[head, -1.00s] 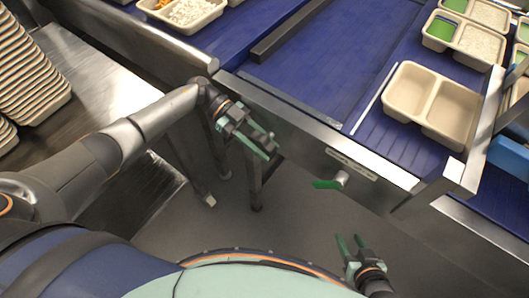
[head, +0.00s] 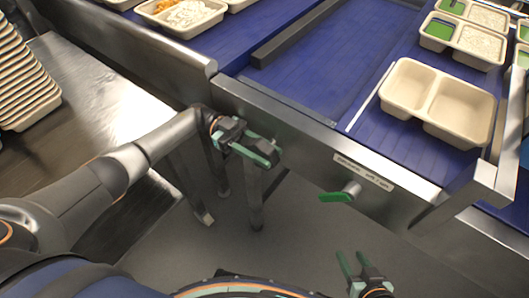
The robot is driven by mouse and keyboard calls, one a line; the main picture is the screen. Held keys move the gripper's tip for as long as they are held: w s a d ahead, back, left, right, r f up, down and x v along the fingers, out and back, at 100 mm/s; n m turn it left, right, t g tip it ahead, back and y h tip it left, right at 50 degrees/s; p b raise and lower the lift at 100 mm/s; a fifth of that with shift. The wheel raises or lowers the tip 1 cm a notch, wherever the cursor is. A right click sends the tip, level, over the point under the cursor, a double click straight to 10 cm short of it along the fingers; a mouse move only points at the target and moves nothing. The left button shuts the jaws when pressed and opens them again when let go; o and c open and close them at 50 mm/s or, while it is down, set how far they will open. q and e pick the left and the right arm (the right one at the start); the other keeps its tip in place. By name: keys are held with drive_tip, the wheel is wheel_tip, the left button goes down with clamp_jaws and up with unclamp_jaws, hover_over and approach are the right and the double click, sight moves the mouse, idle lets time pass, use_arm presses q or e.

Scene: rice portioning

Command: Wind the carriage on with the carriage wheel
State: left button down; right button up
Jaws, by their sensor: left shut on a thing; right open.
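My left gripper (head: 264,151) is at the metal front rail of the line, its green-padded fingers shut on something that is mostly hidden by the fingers. This is where the carriage wheel appears to be, but I cannot make out its rim. My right gripper (head: 357,262) is open and empty, low over the floor at the bottom of the view. An empty beige two-compartment tray (head: 428,108) sits on the blue belt (head: 385,150) to the right.
A small lever with a green handle (head: 337,197) sticks out below a label plate (head: 364,172) on the front rail. A dark bar (head: 290,38) crosses the belt. Filled trays (head: 470,40) stand at the upper right. Stacked trays (head: 25,85) stand at the left.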

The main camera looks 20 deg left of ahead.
sight(260, 142)
use_arm(q)
drive_tip(key=c, duration=0.8)
unclamp_jaws()
wheel_tip(260, 142, up, 3)
drive_tip(key=shift+r+p, duration=0.15)
drive_tip(key=shift+p, duration=0.55)
drive_tip(key=s+d+r+p, duration=0.2)
drive_tip(key=s+r, duration=0.3)
drive_tip(key=s, duration=0.1)
drive_tip(key=s+d+r+p, duration=0.1)
drive_tip(key=s+r+p, duration=0.2)
drive_tip(key=s, duration=0.4)
drive_tip(key=shift+s+d+r, duration=0.25)
drive_tip(key=shift+d+r, duration=0.1)
drive_tip(key=shift+r, duration=0.55)
use_arm(e)
drive_tip(key=r, duration=0.4)
drive_tip(key=shift+s+d+r, duration=0.1)
drive_tip(key=shift+s+d, duration=0.05)
drive_tip(key=shift+d, duration=0.2)
drive_tip(key=shift+a+r, duration=0.1)
drive_tip(key=shift+a, duration=0.05)
